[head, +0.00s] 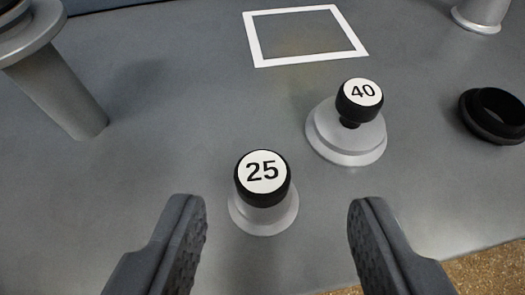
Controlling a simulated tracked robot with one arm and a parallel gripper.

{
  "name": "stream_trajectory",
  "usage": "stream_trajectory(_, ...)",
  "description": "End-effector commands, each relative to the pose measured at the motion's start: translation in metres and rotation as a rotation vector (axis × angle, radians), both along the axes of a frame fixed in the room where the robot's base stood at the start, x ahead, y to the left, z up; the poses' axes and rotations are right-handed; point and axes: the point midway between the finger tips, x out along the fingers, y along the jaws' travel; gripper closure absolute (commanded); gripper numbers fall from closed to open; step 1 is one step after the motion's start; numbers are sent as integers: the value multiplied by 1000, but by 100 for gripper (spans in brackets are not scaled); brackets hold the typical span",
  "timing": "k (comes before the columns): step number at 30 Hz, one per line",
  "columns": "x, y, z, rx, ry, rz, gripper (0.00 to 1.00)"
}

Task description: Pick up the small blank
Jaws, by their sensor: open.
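A blank (262,222) with a black knob marked 25 stands upright on the grey surface. A second blank (345,151) with a black knob marked 40 stands behind it to the right. Its flange is wider, so the one marked 25 looks the smaller. My gripper (277,228) is open, with one dark finger at the lower left and one at the lower right. In the picture the 25 blank shows between the fingers, nearer the left one. Neither finger seems to touch it, and nothing is held.
A white square outline (254,42) is marked on the grey surface (200,110) at the back and is empty. A flanged metal piece (62,93) stands at the left. A black ring (474,118) lies at the right. Another metal piece (480,15) is at the top right.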

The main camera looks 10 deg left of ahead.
Motion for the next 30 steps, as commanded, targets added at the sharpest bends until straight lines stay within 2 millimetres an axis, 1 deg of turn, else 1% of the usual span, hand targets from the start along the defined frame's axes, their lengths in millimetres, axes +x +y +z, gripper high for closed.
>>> stream_trajectory(5, 6, 2, -4, 0, 0, 1, 53)
stream_trajectory(12, 28, 12, -21, -1, -2, 1, 53)
stream_trajectory(18, 42, 14, -30, -2, 2, 2, 53)
stream_trajectory(27, 45, 14, -30, -1, 0, 0, 53)
stream_trajectory(29, 45, 14, -30, -1, 0, 0, 70)
stream_trajectory(30, 45, 14, -30, -1, 0, 0, 81)
